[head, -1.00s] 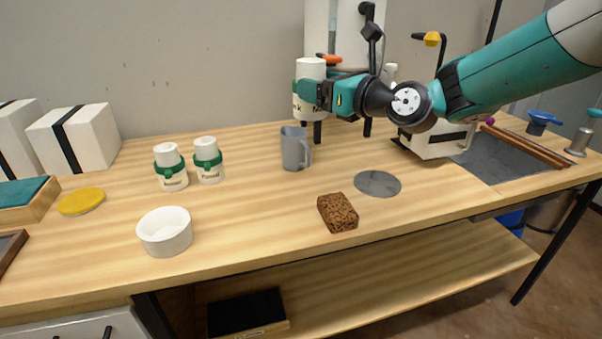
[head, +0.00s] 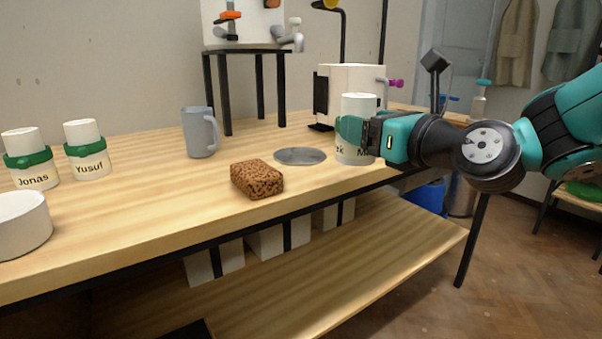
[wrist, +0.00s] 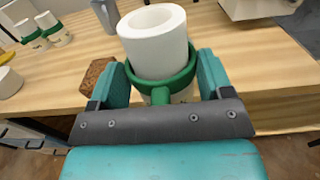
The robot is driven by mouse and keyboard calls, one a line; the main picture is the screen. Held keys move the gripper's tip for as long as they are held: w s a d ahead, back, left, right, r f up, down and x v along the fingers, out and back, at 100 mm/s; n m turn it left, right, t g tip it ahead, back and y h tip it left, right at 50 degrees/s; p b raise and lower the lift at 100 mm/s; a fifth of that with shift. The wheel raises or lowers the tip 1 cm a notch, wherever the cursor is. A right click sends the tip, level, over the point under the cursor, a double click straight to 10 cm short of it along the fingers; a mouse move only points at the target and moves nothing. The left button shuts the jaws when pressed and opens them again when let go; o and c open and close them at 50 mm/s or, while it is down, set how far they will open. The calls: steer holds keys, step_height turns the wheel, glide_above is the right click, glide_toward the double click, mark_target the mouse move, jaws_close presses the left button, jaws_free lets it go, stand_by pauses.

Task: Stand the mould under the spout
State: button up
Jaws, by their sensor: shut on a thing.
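My gripper (head: 362,135) is shut on a white cylindrical mould (head: 357,106) with a green band and partly covered lettering. The mould is upright, to the right of a grey round disc (head: 300,156) on the bench; whether its base touches the bench I cannot tell. In the wrist view the mould (wrist: 155,45) stands between both fingers, its hollow top showing. A white tank (head: 265,22) on black legs stands behind, with an orange-handled fitting (head: 230,16) and a pale grey fitting (head: 291,37). Which of these is the spout I cannot tell.
A brown speckled sponge-like block (head: 257,179) lies left of the disc. A grey mug (head: 199,132) stands behind it. Two banded moulds, Jonas (head: 24,143) and Yusuf (head: 83,134), and a white bowl (head: 22,226) are at left. A white boxy machine (head: 338,80) stands behind my gripper.

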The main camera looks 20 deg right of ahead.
steer(key=p+x, duration=0.1)
steer(key=p, duration=0.1)
steer(key=p+x, duration=0.1)
steer(key=shift+w+r+p, duration=0.25)
steer(key=shift+w+p, duration=0.05)
steer(key=shift+p, duration=0.1)
steer(key=p, duration=0.1)
steer(key=w+p, duration=0.1)
steer(key=p, duration=0.1)
steer(key=shift+w+a, duration=0.1)
steer(key=shift+a, duration=0.2)
steer(key=w+p, duration=0.1)
steer(key=p, duration=0.1)
steer(key=shift+p, duration=0.4)
steer(key=w+a+f+p, duration=0.1)
steer(key=w, duration=0.3)
steer(key=w+a+f+p, duration=0.1)
steer(key=w, duration=0.3)
steer(key=w+a+f+p, duration=0.2)
steer(key=w, duration=0.2)
steer(key=shift+f, duration=0.1)
steer(key=shift+f, duration=0.1)
